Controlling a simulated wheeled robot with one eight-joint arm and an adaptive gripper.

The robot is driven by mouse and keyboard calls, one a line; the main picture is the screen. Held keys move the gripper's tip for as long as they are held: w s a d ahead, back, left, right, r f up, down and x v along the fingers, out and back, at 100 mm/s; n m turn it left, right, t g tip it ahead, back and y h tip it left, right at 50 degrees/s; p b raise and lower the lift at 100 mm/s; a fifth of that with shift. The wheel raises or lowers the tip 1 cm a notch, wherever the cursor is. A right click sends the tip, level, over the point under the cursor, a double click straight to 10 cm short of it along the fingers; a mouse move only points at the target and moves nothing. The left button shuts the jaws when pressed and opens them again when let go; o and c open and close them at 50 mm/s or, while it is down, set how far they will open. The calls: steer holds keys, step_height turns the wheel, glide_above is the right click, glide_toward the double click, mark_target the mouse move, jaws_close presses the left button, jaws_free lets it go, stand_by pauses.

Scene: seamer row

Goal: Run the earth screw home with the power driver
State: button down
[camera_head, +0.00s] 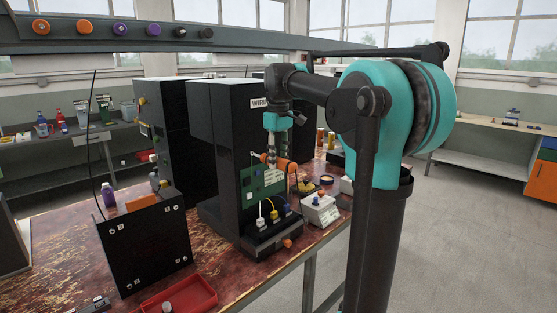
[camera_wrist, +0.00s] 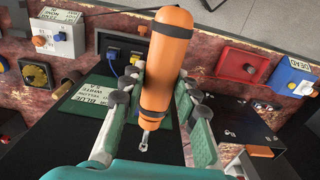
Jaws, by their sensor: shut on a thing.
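The power driver (camera_wrist: 165,65) is a thick orange cylinder with dark bands. My gripper (camera_wrist: 156,98) is shut around its body, with a green pad on each side. Its silver bit (camera_wrist: 145,139) points toward the bottom of the wrist view. In the head view my gripper (camera_head: 272,150) holds the orange driver (camera_head: 280,163) in front of the tall black cabinet, close to a green board (camera_head: 262,184). I cannot make out the earth screw in either view, nor tell whether the bit touches anything.
A black panel (camera_head: 147,243) with pale corner fittings stands on the worn red bench (camera_head: 60,255). A red tray (camera_head: 180,298) lies at the front edge. A black socket block (camera_head: 270,238) and a light switch box (camera_head: 319,210) stand below my gripper. Tall black cabinets (camera_head: 222,130) stand behind.

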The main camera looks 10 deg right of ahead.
mark_target(292, 163)
stand_by(0.5)
steer(key=shift+s+d, duration=0.9)
steer(key=shift+s, duration=0.3)
steer(key=shift+s+d, duration=0.85)
steer(key=shift+s, duration=0.35)
